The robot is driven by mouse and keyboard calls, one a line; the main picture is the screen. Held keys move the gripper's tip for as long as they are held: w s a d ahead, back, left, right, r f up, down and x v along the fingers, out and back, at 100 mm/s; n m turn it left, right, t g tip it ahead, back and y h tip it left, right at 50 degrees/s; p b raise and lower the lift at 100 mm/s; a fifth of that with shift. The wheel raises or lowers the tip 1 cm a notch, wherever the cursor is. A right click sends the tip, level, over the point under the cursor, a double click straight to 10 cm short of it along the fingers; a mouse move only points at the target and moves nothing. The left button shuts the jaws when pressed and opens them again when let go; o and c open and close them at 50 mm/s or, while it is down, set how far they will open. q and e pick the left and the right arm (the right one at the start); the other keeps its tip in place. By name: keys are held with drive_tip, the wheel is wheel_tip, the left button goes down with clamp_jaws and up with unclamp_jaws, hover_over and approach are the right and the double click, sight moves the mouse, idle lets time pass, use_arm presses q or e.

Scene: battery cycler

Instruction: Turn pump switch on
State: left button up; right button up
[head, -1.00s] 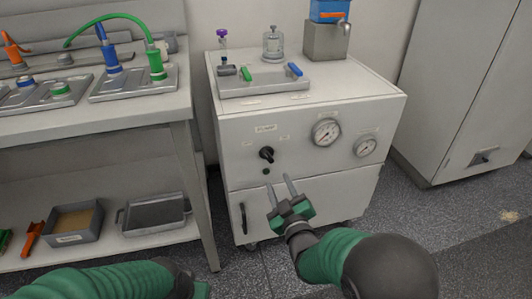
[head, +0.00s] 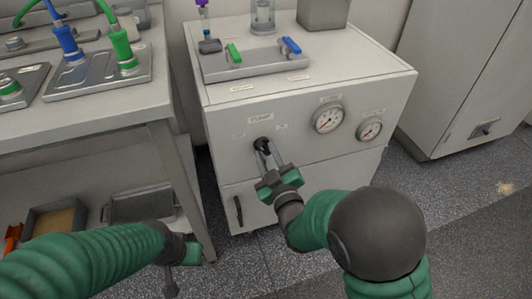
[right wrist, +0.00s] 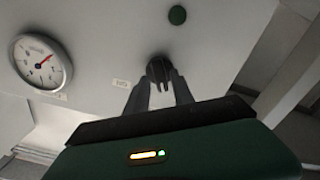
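The pump switch (head: 262,144) is a small black knob under the PUMP label on the front of the white cabinet. It also shows in the right wrist view (right wrist: 159,68), with a dark green round spot beside it. My right gripper (head: 265,152) is at the knob, its two fingers apart with a gap between them. In the right wrist view the fingertips (right wrist: 159,82) reach either side of the knob; whether they touch it is unclear. My left gripper (head: 180,270) hangs low at the left, partly hidden by its own wrist, and its opening cannot be judged.
Two round gauges (head: 327,118) sit right of the switch. A tray (head: 255,64) with green and blue handles lies on the cabinet top. A bench (head: 90,115) stands at the left, above a shelf with trays.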

drive_tip(key=shift+a, duration=0.15)
clamp_jaws()
drive_tip(key=shift+m, duration=0.3)
drive_tip(key=m, duration=1.1)
drive_tip(key=shift+w+d, duration=0.1)
drive_tip(key=shift+d, duration=0.25)
drive_tip(key=shift+m, duration=0.3)
drive_tip(key=shift+o, duration=1.4)
unclamp_jaws()
